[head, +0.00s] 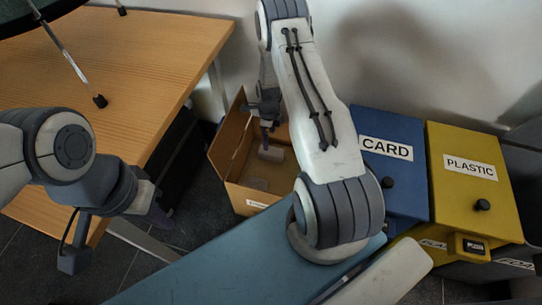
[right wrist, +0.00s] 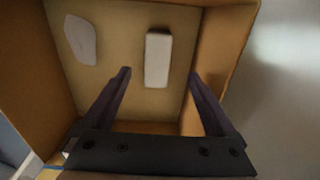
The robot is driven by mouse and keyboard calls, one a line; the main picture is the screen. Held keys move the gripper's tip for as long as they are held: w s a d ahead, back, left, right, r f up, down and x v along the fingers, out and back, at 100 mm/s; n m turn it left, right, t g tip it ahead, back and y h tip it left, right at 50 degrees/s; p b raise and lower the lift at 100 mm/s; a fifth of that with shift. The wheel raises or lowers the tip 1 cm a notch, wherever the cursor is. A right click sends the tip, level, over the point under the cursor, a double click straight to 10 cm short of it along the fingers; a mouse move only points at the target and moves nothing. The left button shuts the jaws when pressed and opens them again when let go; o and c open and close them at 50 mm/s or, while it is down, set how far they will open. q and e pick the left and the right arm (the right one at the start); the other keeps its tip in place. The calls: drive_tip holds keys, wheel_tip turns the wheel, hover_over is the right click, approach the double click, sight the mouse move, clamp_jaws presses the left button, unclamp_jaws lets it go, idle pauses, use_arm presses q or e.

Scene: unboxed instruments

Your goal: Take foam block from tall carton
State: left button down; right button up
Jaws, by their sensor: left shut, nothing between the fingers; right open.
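The tall carton (head: 228,140) stands open on the floor between the table and the bins. In the head view, a pale foam block (head: 271,153) lies inside it, with another pale piece (head: 257,184) nearer its front wall. My right gripper (head: 268,122) points down at the carton, open and empty. In the right wrist view, a white oblong block (right wrist: 158,60) on the carton floor appears between and beyond the fingertips of the right gripper (right wrist: 159,76). A second white, rounded piece (right wrist: 80,40) lies to its left. My left gripper (head: 160,215) is shut and empty, away from the carton near the table's edge.
A wooden table (head: 140,60) stands at the left. A blue bin marked CARD (head: 400,190) and a yellow bin marked PLASTIC (head: 470,200) stand right of the carton. The carton walls (right wrist: 222,45) rise close around my right fingers.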

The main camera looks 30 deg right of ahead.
sight(270, 150)
wheel_tip(270, 150, down, 4)
drive_tip(key=shift+r+b, duration=0.1)
drive_tip(key=shift+b, duration=0.6)
drive_tip(key=f+b, duration=0.2)
drive_tip(key=f, duration=0.1)
drive_tip(key=f+b, duration=0.1)
drive_tip(key=f, duration=0.1)
drive_tip(key=shift+s+f, duration=0.15)
drive_tip(key=shift+s, duration=0.15)
drive_tip(key=c, duration=1.4)
